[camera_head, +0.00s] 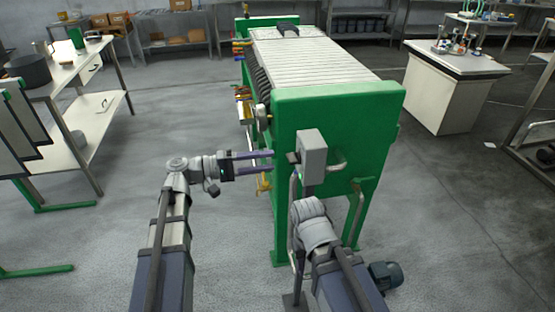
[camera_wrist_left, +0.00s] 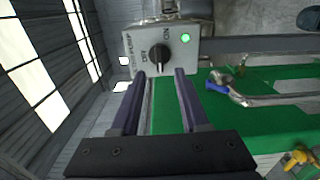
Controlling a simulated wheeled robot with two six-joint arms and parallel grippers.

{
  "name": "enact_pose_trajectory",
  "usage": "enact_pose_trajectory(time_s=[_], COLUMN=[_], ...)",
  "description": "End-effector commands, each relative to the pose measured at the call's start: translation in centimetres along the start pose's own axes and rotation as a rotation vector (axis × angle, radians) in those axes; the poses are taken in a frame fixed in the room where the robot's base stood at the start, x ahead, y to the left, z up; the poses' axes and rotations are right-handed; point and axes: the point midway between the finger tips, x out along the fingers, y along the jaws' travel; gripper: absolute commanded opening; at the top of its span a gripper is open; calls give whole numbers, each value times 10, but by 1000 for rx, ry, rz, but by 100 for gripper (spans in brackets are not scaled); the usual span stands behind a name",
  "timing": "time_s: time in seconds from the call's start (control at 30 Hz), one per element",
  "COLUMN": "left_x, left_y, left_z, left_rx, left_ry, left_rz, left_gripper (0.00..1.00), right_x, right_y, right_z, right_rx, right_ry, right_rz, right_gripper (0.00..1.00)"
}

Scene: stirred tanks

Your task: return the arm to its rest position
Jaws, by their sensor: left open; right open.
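My left gripper (camera_head: 270,162) is open and empty, level, with its fingers pointing right toward the grey switch box (camera_head: 312,148) on the front of the green press frame (camera_head: 335,110). In the left wrist view its two fingers (camera_wrist_left: 160,73) lie apart below the box's black knob (camera_wrist_left: 159,55), with nothing between them. The box (camera_wrist_left: 120,45) carries labels turned sideways and a lit green lamp (camera_wrist_left: 185,38). The gap between fingertips and box is hard to judge. My right arm rises in front of the press; its gripper is hidden.
Metal pipes (camera_wrist_left: 245,98) with a blue-handled valve (camera_wrist_left: 216,87) run beside the box. A white bench (camera_head: 75,75) stands at left, a white cabinet (camera_head: 450,90) at right. A dark motor (camera_head: 385,276) sits on the floor. The floor left of the press is mostly clear.

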Motion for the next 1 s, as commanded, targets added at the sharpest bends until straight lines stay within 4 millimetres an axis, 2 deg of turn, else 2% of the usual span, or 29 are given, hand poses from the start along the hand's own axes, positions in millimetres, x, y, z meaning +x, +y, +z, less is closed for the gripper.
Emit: enact_pose_trajectory(time_s=[0.1, 0.23, 0.73, 0.87, 1.0], left_x=[-13, -19, -15, 10, 40], left_y=[0, 0, -2, -21, -62], left_z=[0, 0, 4, 29, 77], left_rx=[0, 0, 0, 4, 36], left_ry=[2, 0, -9, -67, -183], left_rz=[0, 0, -19, -163, -461], left_gripper=[45, 45, 45, 45, 45], right_x=[0, 0, -2, -15, -36], right_y=[0, 0, 0, 2, 4], right_z=[0, 0, 0, 1, 2], right_rx=[0, 0, 0, 0, 0], right_ry=[0, 0, 0, 0, 0], right_rz=[0, 0, 0, 0, 0], right_gripper=[50, 50, 50, 50, 50])
